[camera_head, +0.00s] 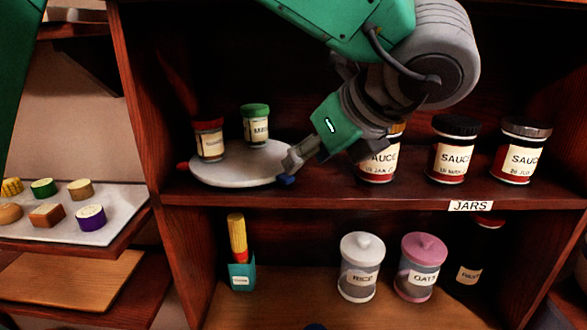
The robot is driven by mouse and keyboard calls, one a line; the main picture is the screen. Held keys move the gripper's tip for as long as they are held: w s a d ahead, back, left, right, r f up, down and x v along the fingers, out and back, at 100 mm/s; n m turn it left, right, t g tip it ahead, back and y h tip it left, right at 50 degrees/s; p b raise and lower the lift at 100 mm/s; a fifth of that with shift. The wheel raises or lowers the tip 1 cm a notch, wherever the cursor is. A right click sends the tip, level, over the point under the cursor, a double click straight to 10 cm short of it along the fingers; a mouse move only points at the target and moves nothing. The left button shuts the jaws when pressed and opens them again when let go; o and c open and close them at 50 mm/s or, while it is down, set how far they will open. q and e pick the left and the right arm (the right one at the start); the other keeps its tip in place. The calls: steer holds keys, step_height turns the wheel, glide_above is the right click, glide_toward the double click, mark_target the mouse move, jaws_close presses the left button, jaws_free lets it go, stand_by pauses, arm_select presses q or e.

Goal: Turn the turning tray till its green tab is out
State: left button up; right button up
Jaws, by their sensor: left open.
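The turning tray (240,174) is a round pale grey disc on the middle shelf, at its left end. A red tab (183,166) sticks out at its left edge and a blue tab (287,181) at its front right edge. I see no green tab; the tray's back edge is partly hidden. A red-lidded jar (209,141) and a green-lidded jar (255,127) stand on the tray. My left gripper (292,161) is open at the tray's right edge, just above the blue tab; I cannot tell whether it touches. My right gripper is not in view.
Several sauce jars (453,150) stand right of the tray, one partly behind my left gripper. Below are a rice canister (360,268), a pink oats canister (423,268) and a teal holder (241,274). The shelf's left upright (144,110) is close to the tray.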

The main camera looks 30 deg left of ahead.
mark_target(291, 178)
arm_select(q)
steer(key=x, duration=0.6)
steer(key=shift+a, duration=0.25)
steer(key=shift+d+r, duration=0.1)
steer(key=shift+d, duration=0.05)
steer(key=shift+d, duration=0.15)
jaws_close()
